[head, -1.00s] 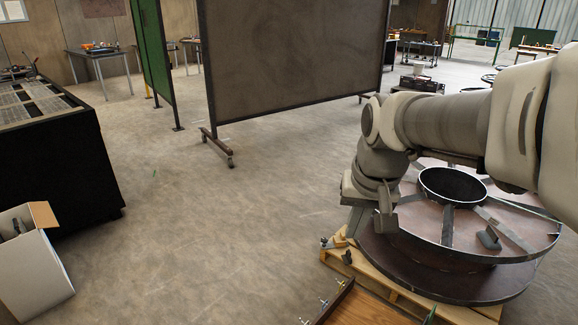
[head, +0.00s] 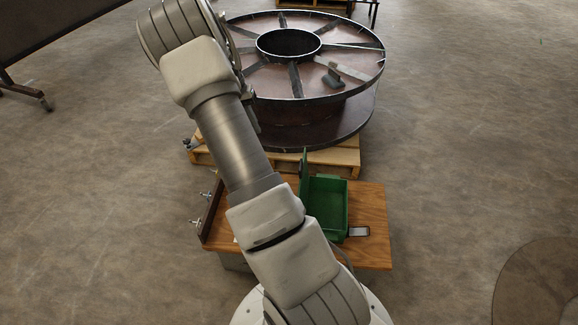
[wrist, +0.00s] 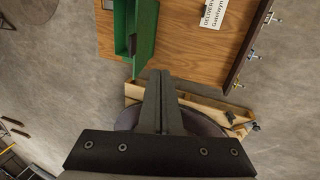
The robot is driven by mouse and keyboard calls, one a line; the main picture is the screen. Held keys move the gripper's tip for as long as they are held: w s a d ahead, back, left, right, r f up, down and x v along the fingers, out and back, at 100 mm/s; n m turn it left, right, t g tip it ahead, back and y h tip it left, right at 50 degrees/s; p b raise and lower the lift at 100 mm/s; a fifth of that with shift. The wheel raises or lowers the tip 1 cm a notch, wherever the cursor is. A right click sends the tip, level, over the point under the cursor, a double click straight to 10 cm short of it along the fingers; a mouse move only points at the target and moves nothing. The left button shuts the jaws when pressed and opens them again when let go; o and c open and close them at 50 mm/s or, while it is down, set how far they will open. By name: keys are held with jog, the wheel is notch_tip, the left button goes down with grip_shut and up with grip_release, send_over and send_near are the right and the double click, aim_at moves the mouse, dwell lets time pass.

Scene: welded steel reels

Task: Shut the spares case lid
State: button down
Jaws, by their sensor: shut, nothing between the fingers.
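The green spares case (head: 328,205) stands open on a wooden bench top, its inside showing. Its lid (head: 304,178) stands up along the case's left side. In the wrist view the case (wrist: 124,28) is at the top, with the lid (wrist: 146,35) as a green panel on its right side. My gripper (wrist: 160,76) is shut and empty, its tips just below the lid's lower end in that picture. I cannot tell whether they touch. In the head view my arm hides part of the bench, and the fingers cannot be made out.
The wooden bench top (head: 371,215) has a small grey device (head: 358,231) right of the case and clamps (head: 196,223) along its left edge. A label (wrist: 212,12) lies on it. Behind stands a large steel reel (head: 350,65) on a pallet (head: 347,158). Floor at right is clear.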

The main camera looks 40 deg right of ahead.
jog(key=s+d+f+b, duration=0.2)
jog(key=s+d+f, duration=0.1)
jog(key=f, duration=0.5)
jog(key=s+d+f+g+b, duration=0.1)
jog(key=s+d+f+b, duration=0.2)
jog(key=f, duration=0.6)
jog(key=d, duration=0.2)
jog(key=shift+s+d+f+m+h, duration=0.15)
jog(key=shift+s+d+m+h, duration=0.15)
jog(key=shift+s+d, duration=0.1)
jog(key=shift+d, duration=0.1)
